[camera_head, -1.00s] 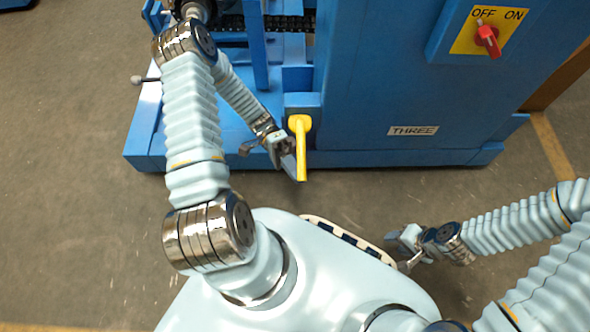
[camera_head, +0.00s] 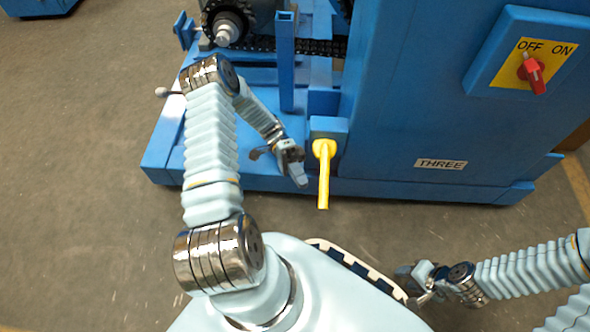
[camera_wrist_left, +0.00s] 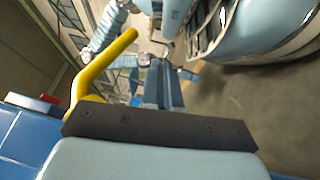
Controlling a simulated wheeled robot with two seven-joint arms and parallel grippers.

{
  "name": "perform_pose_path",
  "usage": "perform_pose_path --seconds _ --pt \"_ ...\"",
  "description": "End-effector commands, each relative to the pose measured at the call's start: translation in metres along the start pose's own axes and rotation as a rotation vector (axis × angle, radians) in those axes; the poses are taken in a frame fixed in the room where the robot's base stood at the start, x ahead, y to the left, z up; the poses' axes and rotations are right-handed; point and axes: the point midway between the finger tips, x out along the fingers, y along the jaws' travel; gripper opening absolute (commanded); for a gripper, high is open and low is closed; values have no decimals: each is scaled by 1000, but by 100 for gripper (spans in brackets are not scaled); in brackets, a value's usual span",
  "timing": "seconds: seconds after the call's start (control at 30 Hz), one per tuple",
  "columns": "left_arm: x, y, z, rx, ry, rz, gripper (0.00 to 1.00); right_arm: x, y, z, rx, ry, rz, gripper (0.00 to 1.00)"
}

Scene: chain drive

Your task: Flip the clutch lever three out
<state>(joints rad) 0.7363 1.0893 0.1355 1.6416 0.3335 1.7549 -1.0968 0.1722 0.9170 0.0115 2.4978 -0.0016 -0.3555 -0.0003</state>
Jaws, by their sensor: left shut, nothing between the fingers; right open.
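The yellow clutch lever (camera_head: 324,178) is on the blue machine marked THREE. In the head view its handle points toward me from a blue block. It also shows at the left of the left wrist view (camera_wrist_left: 101,67). My left gripper (camera_head: 302,181) is shut and empty, just left of the lever's handle, with a small gap seen in the head view. My right gripper (camera_head: 411,290) is open and empty, low at the right beside my base, away from the lever.
The blue machine (camera_head: 400,120) carries a THREE plate (camera_head: 441,164) and a red switch (camera_head: 532,73) on a yellow OFF/ON plate. A chain (camera_head: 300,46) and sprocket (camera_head: 228,28) lie behind the lever. The floor in front is clear.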

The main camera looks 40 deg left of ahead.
Motion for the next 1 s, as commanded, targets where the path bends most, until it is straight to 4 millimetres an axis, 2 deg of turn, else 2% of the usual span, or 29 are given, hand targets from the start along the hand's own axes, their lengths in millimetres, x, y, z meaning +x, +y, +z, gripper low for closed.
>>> perform_pose_path --seconds 0.1,0.23,1.0 --pt "-16 0 0 0 0 -1 0 0 0 0 0 0 0 43" --pt "-25 0 0 0 0 -2 0 0 0 0 0 0 0 43" --pt "-27 0 0 -1 0 -1 0 1 0 0 0 0 0 43"
